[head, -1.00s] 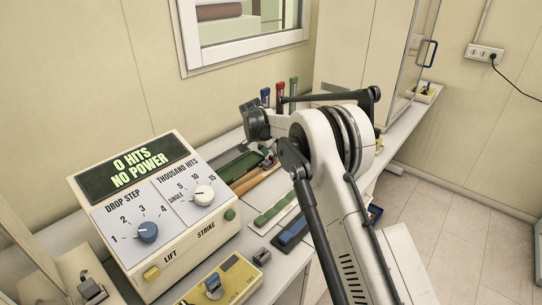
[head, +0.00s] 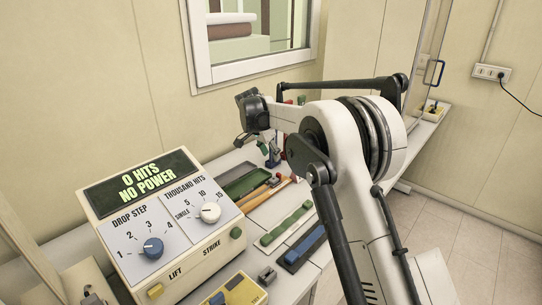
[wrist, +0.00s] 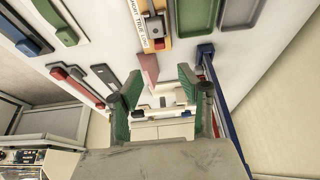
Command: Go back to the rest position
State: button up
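My gripper (wrist: 158,98) shows in the wrist view with its two green-padded fingers well apart and nothing between them. In the head view my white and black arm rises from the lower right and bends left. The dark wrist end (head: 251,108) hangs above the back of the bench, clear of the things on it. The fingers are small and partly hidden there.
A control console (head: 173,222) reading "0 HITS NO POWER" stands at left. A yellow box (head: 238,292) is in front. A green tray (head: 246,182), green bar (head: 286,223) and blue bar (head: 303,245) lie on the bench. Floor (head: 450,218) is open at right.

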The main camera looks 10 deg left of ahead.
jog(key=shift+d, duration=0.1)
jog(key=s+d+r+n+t+y+b, duration=0.1)
jog(key=s+d+r+n, duration=0.1)
jog(key=s+d+r, duration=0.75)
jog(key=s+d+r+n+y+b, duration=0.1)
jog(key=s+d+r+n, duration=0.1)
jog(key=s+d+r, duration=0.65)
jog(key=s+d+f+n+t, duration=0.1)
jog(key=s+d+f, duration=0.2)
jog(key=s, duration=0.8)
jog(key=s+d+f+n+b, duration=0.1)
jog(key=s+d+f, duration=0.3)
jog(key=s, duration=0.7)
jog(key=s+d+f+n+t+b, duration=0.1)
jog(key=s+d+f, duration=0.3)
jog(key=s, duration=0.7)
notch_tip(320, 180, down, 2)
jog(key=shift+f+t+y, duration=0.15)
jog(key=shift+t+y, duration=0.15)
